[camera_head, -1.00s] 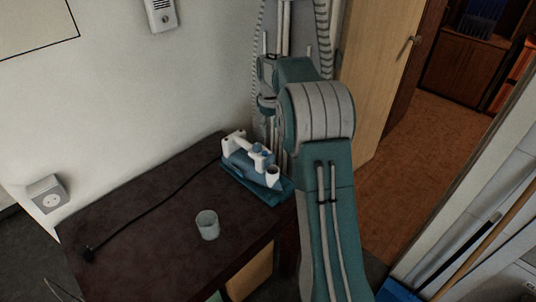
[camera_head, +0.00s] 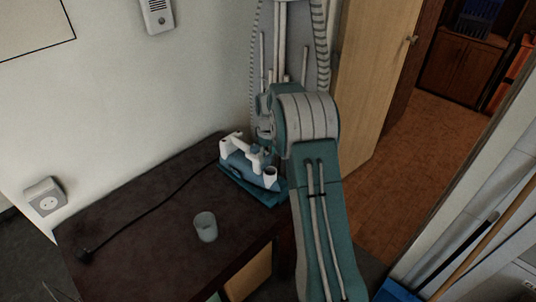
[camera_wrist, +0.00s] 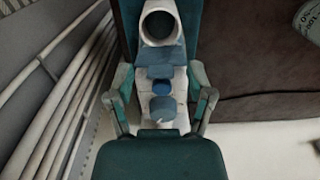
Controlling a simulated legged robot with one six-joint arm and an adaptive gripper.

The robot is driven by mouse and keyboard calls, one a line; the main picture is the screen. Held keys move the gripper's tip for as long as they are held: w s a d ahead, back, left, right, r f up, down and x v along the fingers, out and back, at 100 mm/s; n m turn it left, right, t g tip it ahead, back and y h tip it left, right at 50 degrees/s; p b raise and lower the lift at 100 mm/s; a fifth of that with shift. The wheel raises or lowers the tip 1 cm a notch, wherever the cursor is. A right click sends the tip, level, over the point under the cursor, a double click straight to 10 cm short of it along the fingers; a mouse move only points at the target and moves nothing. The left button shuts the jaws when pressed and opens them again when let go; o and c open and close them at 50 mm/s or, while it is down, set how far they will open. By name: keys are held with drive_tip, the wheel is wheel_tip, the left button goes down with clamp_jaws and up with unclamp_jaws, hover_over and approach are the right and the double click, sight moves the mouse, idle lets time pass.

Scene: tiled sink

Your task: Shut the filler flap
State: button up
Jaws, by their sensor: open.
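A blue and white appliance like a steam iron (camera_head: 247,163) stands on a teal base (camera_head: 270,193) at the table's back right edge. In the wrist view its round white filler opening (camera_wrist: 160,27) shows a dark inside. A blue-grey plate (camera_wrist: 160,58), which looks like the filler flap, is just below the opening; its exact angle is unclear. Blue knobs (camera_wrist: 162,106) sit nearer my gripper. My gripper (camera_wrist: 160,98) is open, its fingers on either side of the appliance, with nothing held. Contact cannot be told. The head view does not show the fingers clearly.
A glass (camera_head: 205,227) stands on the dark table (camera_head: 150,235) in front of the appliance. A black cord runs left to a plug (camera_head: 85,256). The wall (camera_head: 200,70) is close behind.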

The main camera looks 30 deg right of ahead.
sight(275, 175)
clamp_jaws()
drive_tip(key=shift+s, duration=0.15)
drive_tip(key=shift+s+d+f+t+y, duration=0.3)
drive_tip(key=shift+s+f+t+y, duration=0.3)
drive_tip(key=shift+t, duration=0.7)
drive_tip(key=shift+s+d+f+t+y, duration=0.35)
drive_tip(key=shift+s+t, duration=0.45)
drive_tip(key=shift+t, duration=0.5)
drive_tip(key=shift+s+d+f+t+y, duration=0.2)
drive_tip(key=shift+s+f+t+y, duration=0.45)
drive_tip(key=shift+t, duration=0.65)
drive_tip(key=shift+s+d+f+t+y, duration=0.1)
drive_tip(key=shift+s+f+t+y, duration=0.1)
drive_tip(key=shift+f+t, duration=0.35)
drive_tip(key=shift+s+d+f+t+y, duration=0.1)
drive_tip(key=shift+s+f+t+y, duration=0.15)
drive_tip(key=shift+t, duration=0.6)
drive_tip(key=shift+s+f+t+y, duration=0.2)
drive_tip(key=shift+f+t, duration=0.15)
drive_tip(key=shift+t, duration=0.35)
drive_tip(key=shift+f+t+y, duration=0.45)
drive_tip(key=shift+f+t, duration=0.35)
drive_tip(key=shift+t, duration=0.6)
drive_tip(key=shift+s, duration=0.1)
